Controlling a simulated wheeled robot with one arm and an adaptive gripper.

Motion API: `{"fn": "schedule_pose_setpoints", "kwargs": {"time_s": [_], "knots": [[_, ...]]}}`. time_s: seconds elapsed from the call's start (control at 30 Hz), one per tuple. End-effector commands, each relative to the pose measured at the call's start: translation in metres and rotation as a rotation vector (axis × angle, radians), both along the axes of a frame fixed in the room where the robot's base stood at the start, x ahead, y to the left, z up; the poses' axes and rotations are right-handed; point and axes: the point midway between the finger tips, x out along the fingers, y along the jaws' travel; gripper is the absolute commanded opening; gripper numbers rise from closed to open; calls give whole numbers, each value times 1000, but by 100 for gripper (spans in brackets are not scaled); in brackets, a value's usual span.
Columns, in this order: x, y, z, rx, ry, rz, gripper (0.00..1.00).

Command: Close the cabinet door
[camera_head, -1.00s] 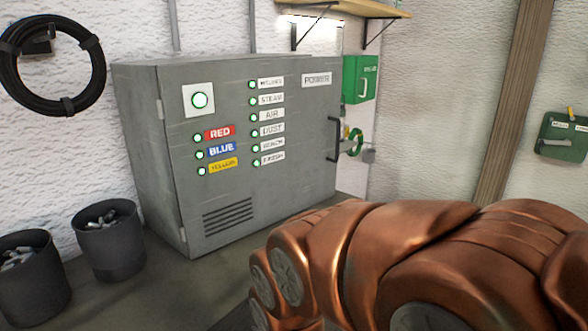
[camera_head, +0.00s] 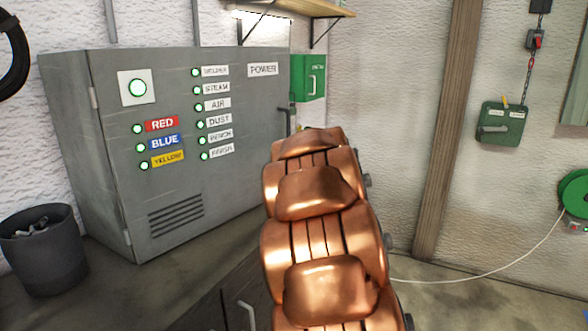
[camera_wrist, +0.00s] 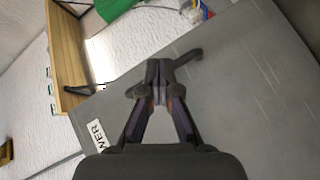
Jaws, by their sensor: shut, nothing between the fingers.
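The grey cabinet (camera_head: 85,150) stands against the wall at left in the head view. Its door (camera_head: 190,185) carries lit green indicators, coloured labels and a POWER label (camera_head: 263,70). The door looks flush or nearly flush with the cabinet; I cannot tell if a small gap remains, as my copper arm covers its lower right edge. A bit of the dark door handle (camera_head: 291,116) shows beside my arm. In the wrist view, my gripper (camera_wrist: 160,95) is shut and empty, close over the door face (camera_wrist: 235,95) by the handle (camera_wrist: 188,57). I cannot tell whether it touches.
A dark bin (camera_head: 42,255) stands left of the cabinet. A wooden shelf (camera_head: 300,8) and a green box (camera_head: 309,77) are on the wall behind. A wooden post (camera_head: 447,130) and a green wall box (camera_head: 502,122) are at right. Floor shows at lower right.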

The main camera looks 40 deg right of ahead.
Motion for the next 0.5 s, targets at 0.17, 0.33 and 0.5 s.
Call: {"fn": "schedule_pose_setpoints", "kwargs": {"time_s": [0.17,0.33,0.5], "knots": [[18,-48,-2,-198,-12,161,0],[23,-73,-21,-346,-9,349,0],[9,-83,-54,-456,-8,547,0]]}}
